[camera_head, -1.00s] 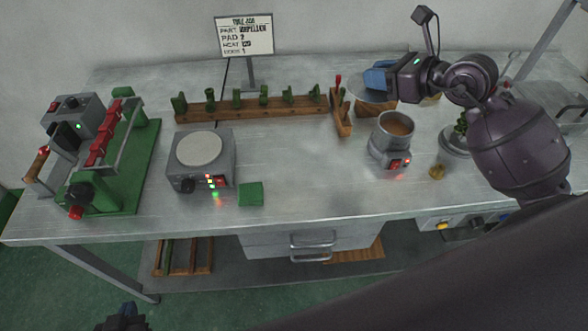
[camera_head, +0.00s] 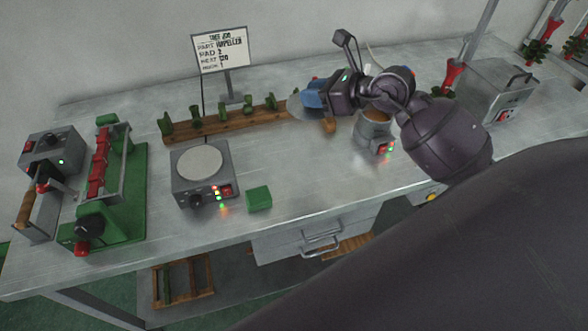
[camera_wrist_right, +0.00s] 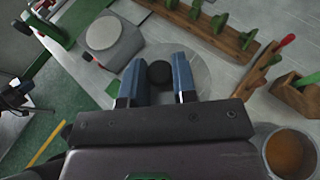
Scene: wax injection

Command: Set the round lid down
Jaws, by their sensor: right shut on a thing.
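The round lid is a grey disc with a black knob (camera_wrist_right: 159,73). My right gripper (camera_wrist_right: 158,82) is shut on the lid, with a blue finger on each side of the knob. In the head view the right gripper (camera_head: 314,93) is over the back middle of the bench, and the lid's grey edge (camera_head: 296,107) shows left of the fingers. The lid looks held above the bench, in front of the wooden rack; the gap below it is hard to judge. The wax pot (camera_head: 374,132) stands open to the right, with brown wax inside.
A wooden rack (camera_head: 235,126) with several green pieces runs along the back. A hotplate (camera_head: 203,190), a green block (camera_head: 259,199) and a green clamp fixture (camera_head: 125,195) stand to the left. A sign (camera_head: 220,52) stands behind.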

